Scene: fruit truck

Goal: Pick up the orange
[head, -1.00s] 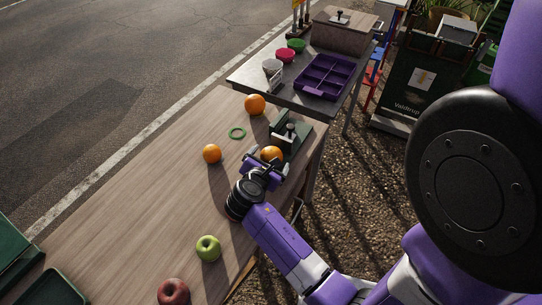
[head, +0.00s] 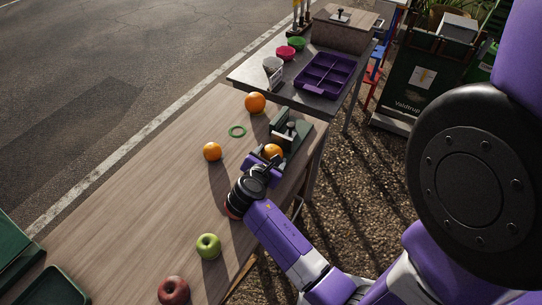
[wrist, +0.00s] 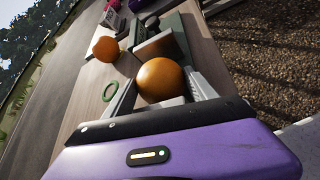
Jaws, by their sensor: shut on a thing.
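An orange (wrist: 160,79) sits between the fingers of my gripper (wrist: 162,98) in the wrist view, and the jaws are shut on it. In the head view this orange (head: 272,151) shows just beyond my gripper (head: 268,160), in front of a dark green device (head: 289,134) on the wooden table. I cannot tell whether the orange still touches the surface below it. A second orange (head: 255,103) lies at the table's far end, and a third orange (head: 212,152) lies left of my gripper.
A green ring (head: 237,131) lies between the loose oranges. A green apple (head: 208,246) and a red apple (head: 173,291) lie on the near part of the wooden table (head: 140,220). A purple tray (head: 326,75) stands on the grey table behind. The table's left middle is clear.

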